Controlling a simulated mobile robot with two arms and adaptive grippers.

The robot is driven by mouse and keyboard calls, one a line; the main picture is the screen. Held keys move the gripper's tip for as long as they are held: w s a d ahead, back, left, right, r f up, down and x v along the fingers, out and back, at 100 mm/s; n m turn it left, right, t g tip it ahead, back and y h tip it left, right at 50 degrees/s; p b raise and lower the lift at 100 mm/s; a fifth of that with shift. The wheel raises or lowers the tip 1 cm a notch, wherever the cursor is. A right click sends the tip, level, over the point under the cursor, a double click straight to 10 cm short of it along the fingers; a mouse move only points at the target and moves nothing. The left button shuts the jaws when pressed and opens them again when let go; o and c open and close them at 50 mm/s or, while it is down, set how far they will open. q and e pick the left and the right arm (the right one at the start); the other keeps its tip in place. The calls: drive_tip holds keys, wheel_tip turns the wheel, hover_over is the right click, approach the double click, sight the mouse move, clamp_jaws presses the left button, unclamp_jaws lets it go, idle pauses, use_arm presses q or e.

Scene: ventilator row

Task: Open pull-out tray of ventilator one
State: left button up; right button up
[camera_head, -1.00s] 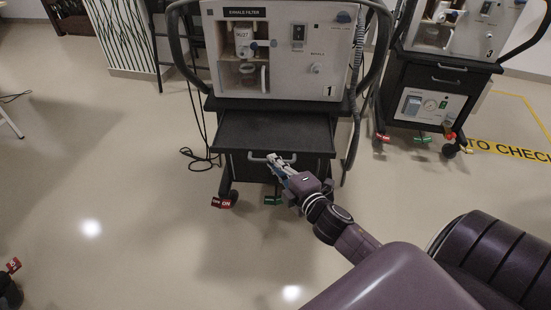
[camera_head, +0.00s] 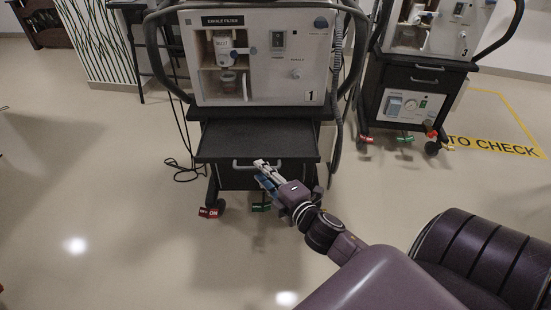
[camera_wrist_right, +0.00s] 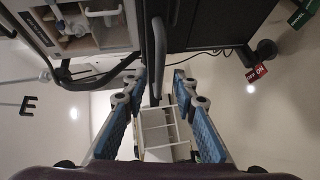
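Ventilator one (camera_head: 262,72), marked with a 1, stands on a black cart in the head view. Below it the flat black tray (camera_head: 256,138) sticks out toward me. A grey bar handle (camera_head: 243,167) shows at its front, below the tray's edge. My right gripper (camera_head: 262,168) is at this handle. In the right wrist view the gripper (camera_wrist_right: 160,78) has its two blue-padded fingers apart, and the handle (camera_wrist_right: 157,45) appears in line with the gap. I cannot tell whether the fingers touch it. My left gripper is not in view.
Ventilator three (camera_head: 425,30) stands on a similar cart (camera_head: 408,90) at the right. Yellow floor marking reading TO CHECK (camera_head: 495,145) lies beside it. Red and green caster tags (camera_head: 210,212) sit low at cart one. Floor at the left is mostly clear.

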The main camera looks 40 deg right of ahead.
drive_tip(key=s+r, duration=0.1)
drive_tip(key=s, duration=0.9)
drive_tip(key=shift+s+a+r, duration=0.25)
drive_tip(key=shift+a+r, duration=0.05)
drive_tip(key=shift+r, duration=0.05)
